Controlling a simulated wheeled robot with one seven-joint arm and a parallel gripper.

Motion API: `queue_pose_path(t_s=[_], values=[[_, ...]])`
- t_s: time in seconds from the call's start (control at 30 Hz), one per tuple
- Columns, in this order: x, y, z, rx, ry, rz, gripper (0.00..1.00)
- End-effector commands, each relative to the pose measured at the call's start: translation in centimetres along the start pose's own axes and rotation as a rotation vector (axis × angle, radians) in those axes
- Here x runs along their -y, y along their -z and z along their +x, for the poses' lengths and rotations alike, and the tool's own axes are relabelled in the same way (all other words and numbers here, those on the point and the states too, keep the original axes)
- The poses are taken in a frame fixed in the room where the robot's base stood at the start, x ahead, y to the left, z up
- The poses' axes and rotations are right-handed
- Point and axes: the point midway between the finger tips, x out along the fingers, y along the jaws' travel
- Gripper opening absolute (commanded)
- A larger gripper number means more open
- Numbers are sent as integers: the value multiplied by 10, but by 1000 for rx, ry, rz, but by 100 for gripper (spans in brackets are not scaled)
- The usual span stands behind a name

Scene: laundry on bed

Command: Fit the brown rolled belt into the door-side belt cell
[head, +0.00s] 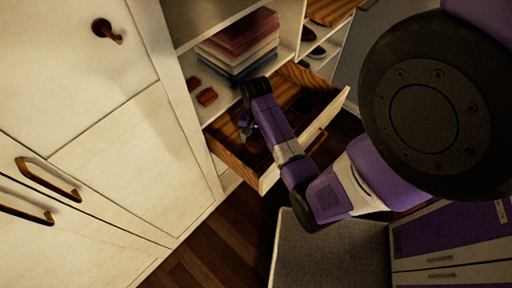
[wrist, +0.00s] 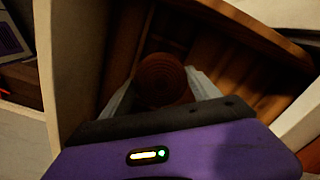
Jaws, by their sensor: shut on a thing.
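The brown rolled belt (wrist: 161,78) shows as a round coil in the wrist view, held between the two pale fingers of my gripper (wrist: 163,88). My gripper is shut on it. In the head view my gripper (head: 248,128) reaches down into the open drawer (head: 268,181), near its left end, and the belt cannot be made out there. Wooden dividers (wrist: 176,30) show behind the coil in the wrist view. Which cell lies under the belt, and whether the belt touches the drawer floor, I cannot tell.
Folded clothes (head: 240,45) are stacked on the shelf above the drawer. Two small reddish-brown items (head: 207,97) lie at that shelf's left. Shoes (head: 317,52) stand on a shelf farther right. White cabinet doors (head: 130,150) close off the left side.

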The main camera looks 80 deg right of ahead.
Motion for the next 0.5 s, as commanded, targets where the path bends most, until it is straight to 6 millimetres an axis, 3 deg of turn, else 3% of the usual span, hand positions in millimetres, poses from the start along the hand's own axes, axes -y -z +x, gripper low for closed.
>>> queue_pose_path(t_s=[0.43,0.5], values=[[0,0,51,2,0,0,17],[0,0,58,1,0,0,2]])
